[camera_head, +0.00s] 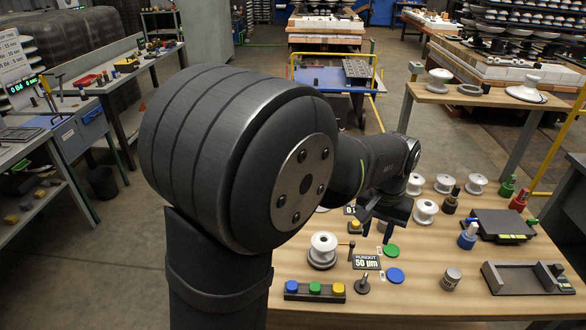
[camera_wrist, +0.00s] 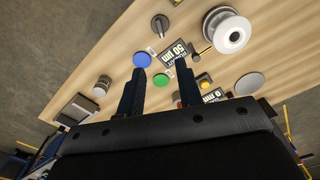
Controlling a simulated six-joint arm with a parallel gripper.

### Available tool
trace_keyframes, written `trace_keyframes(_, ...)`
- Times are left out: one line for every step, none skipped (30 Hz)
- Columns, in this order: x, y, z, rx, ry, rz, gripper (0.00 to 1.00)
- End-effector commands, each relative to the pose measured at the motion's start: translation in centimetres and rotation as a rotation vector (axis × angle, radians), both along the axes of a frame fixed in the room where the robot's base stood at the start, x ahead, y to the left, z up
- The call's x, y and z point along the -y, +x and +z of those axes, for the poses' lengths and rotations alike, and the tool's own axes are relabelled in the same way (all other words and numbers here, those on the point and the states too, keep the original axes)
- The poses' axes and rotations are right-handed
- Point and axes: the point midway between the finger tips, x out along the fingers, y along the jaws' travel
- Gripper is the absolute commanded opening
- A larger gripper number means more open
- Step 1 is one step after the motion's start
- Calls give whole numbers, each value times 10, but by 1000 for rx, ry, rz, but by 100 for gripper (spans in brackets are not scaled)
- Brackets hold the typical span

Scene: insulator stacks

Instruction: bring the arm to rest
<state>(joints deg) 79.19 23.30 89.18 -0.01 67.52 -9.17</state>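My gripper (camera_wrist: 158,85) shows in the wrist view with its two dark fingers spread apart and nothing between them. It is above the wooden table (camera_head: 435,296), over the black "RUNOUT 50 µm" sign (camera_wrist: 178,52) and the green disc (camera_wrist: 161,80). A white insulator stack (camera_head: 323,250) stands on the table, also seen in the wrist view (camera_wrist: 228,32).
Several white insulators (camera_head: 425,211) stand at the table's back. A button box (camera_head: 315,290) is at the front left, a blue disc (camera_head: 395,275) and a grey cylinder (camera_head: 451,278) near the middle. A dark tray (camera_head: 530,278) and a flat black device (camera_head: 500,226) are at right.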

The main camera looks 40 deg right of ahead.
Motion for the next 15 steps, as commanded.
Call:
trace_keyframes(0, 0, 0, 0, 0, 0, 33)
trace_keyframes(0, 0, 0, 0, 0, 0, 33)
trace_keyframes(0, 0, 0, 0, 0, 0, 33)
trace_keyframes(0, 0, 0, 0, 0, 0, 33)
trace_keyframes(0, 0, 0, 0, 0, 0, 33)
trace_keyframes(0, 0, -1, 0, 1, 0, 33)
trace_keyframes(0, 0, -3, 0, 1, 0, 33)
trace_keyframes(0, 0, -4, 0, 1, 0, 33)
trace_keyframes(0, 0, -7, -1, 2, 0, 33)
trace_keyframes(0, 0, -10, 0, 1, 0, 33)
trace_keyframes(0, 0, -14, -1, 2, 0, 33)
trace_keyframes(0, 0, -19, -1, 3, 0, 33)
trace_keyframes(0, 0, -24, -1, 3, 0, 33)
trace_keyframes(-1, 0, -30, 0, 4, 0, 33)
trace_keyframes(-1, 0, -38, -1, 5, 0, 33)
